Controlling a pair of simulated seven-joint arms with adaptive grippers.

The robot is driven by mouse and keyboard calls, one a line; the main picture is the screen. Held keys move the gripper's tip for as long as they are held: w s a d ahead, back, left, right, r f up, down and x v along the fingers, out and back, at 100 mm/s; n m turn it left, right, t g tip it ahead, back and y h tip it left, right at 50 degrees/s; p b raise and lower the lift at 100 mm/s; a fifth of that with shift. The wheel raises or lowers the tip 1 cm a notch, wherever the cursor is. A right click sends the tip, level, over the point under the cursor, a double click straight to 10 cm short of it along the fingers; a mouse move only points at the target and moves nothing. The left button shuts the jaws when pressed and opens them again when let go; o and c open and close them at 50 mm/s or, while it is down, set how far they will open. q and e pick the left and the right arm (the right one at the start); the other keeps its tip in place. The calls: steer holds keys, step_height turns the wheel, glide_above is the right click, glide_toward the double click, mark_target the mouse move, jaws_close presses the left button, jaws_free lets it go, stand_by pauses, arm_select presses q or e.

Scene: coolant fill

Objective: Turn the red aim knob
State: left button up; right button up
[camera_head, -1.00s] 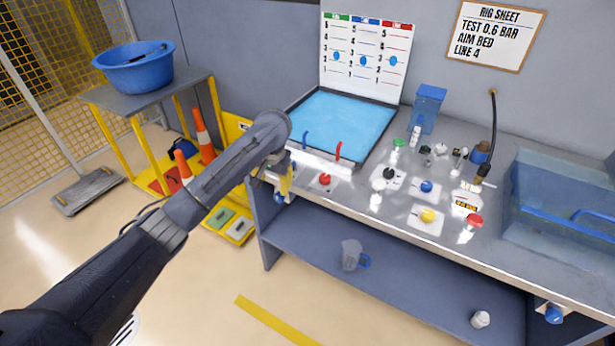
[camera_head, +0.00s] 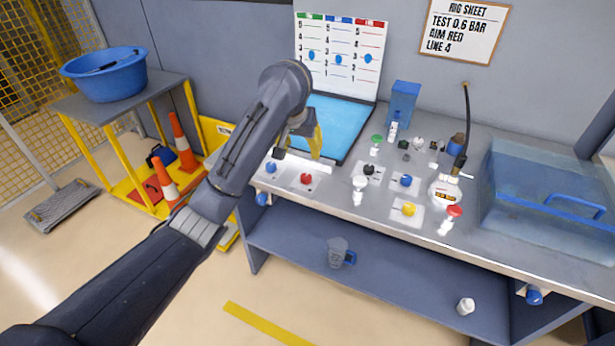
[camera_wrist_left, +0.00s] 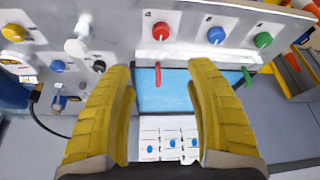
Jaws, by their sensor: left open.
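The red knob (camera_head: 306,178) sits on a white plate at the counter's front edge, right of a blue knob (camera_head: 271,167). In the left wrist view the red knob (camera_wrist_left: 161,31) is at top centre, with a blue knob (camera_wrist_left: 216,35) and a green knob (camera_wrist_left: 263,40) to its right. My left gripper (camera_head: 313,140) is above the counter, behind the red knob and apart from it. In the left wrist view its yellow fingers (camera_wrist_left: 163,80) are spread with nothing held between them. My arm hides part of the counter's left end. My right gripper is not in view.
Behind the knobs is a blue basin (camera_head: 340,122); a red bar (camera_wrist_left: 158,75) shows at its edge between my fingers. Several valves and knobs, including a yellow knob (camera_head: 409,209) and a red-capped valve (camera_head: 454,211), stand to the right. A clear tank (camera_head: 520,215) fills the right end.

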mark_target(306, 176)
arm_select(q)
steer(key=x, duration=1.7)
steer(key=shift+s+a+f, duration=0.15)
steer(key=shift+a, duration=0.05)
steer(key=shift+o, duration=0.2)
jaws_close()
stand_by(0.3)
